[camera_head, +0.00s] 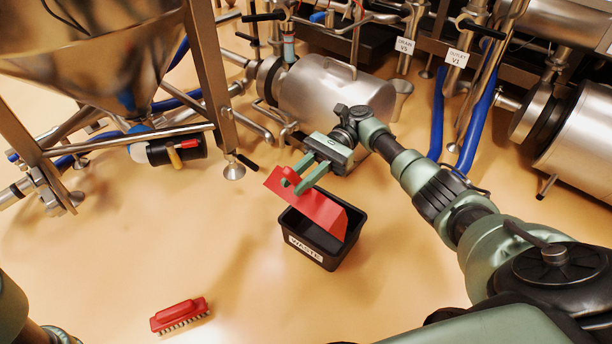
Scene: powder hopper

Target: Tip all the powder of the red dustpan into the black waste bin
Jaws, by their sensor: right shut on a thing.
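The red dustpan (318,213) is tilted steeply over the black waste bin (325,260), its lower right end at or inside the bin's opening. My right gripper (290,185) is shut on the dustpan at its upper left end. I see no powder on the side of the dustpan that shows. The bin stands upright on the floor with a WASTE label on its front. Most of its inside is hidden by the dustpan. Part of my left arm (25,315) shows at the lower left edge; its gripper is out of view.
A red brush (180,315) lies on the floor at the lower left. A steel hopper (90,45) on legs stands at the upper left. Steel tanks, such as the one behind the bin (325,95), and blue hoses (475,130) line the back. The floor around the bin is clear.

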